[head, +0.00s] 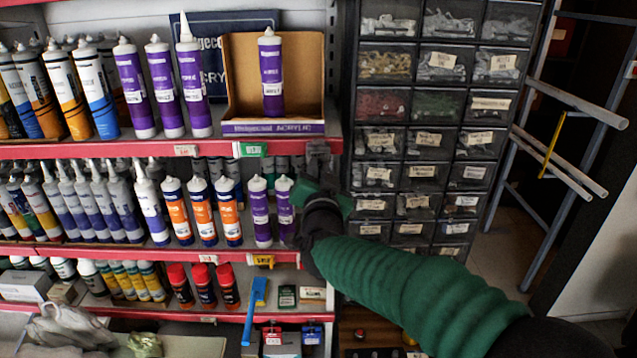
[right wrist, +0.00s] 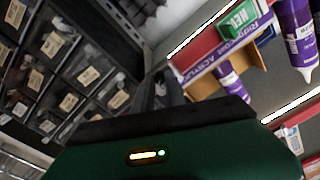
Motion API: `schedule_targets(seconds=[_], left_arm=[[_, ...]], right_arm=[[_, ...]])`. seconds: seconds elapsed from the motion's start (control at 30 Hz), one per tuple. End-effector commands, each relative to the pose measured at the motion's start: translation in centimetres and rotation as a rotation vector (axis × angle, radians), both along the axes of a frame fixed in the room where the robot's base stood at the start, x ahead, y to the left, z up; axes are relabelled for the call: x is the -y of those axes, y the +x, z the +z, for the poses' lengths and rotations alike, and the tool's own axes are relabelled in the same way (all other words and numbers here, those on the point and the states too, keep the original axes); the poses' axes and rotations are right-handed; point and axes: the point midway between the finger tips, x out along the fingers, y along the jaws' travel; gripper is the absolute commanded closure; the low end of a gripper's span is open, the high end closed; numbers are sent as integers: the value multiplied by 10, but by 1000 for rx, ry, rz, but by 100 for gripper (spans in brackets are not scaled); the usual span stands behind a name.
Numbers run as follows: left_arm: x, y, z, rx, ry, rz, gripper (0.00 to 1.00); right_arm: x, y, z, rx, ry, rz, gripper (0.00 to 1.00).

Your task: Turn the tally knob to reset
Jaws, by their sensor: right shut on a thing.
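My right gripper (head: 318,158) is at the right end of the upper red shelf edge, beside the drawer cabinet. Its arm comes in from the lower right in a green sleeve. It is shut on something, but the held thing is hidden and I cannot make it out. In the right wrist view the dark jaws (right wrist: 172,92) stand between the cabinet and the shelf end. I cannot clearly see the tally knob in either view. A green tag (head: 253,149) with white lettering is on the shelf edge just left of the gripper. My left gripper is not in view.
Shelves of sealant cartridges (head: 190,75) fill the left, with purple cartridges (head: 262,212) close beside my gripper. A cabinet of small labelled drawers (head: 430,105) stands right of it. A metal pipe rack (head: 565,95) is at the far right. The gap between shelf and cabinet is narrow.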

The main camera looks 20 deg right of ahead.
Motion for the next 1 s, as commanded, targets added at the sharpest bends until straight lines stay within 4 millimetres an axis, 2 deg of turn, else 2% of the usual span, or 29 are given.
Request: schedule_targets(seconds=[0.03,0.5,1.0], left_arm=[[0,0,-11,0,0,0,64],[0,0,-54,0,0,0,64],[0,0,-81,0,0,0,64]], right_arm=[[-2,0,-11,3,42,5,100],[-3,1,-10,124,471,6,100],[-3,1,-8,224,816,2,100]])
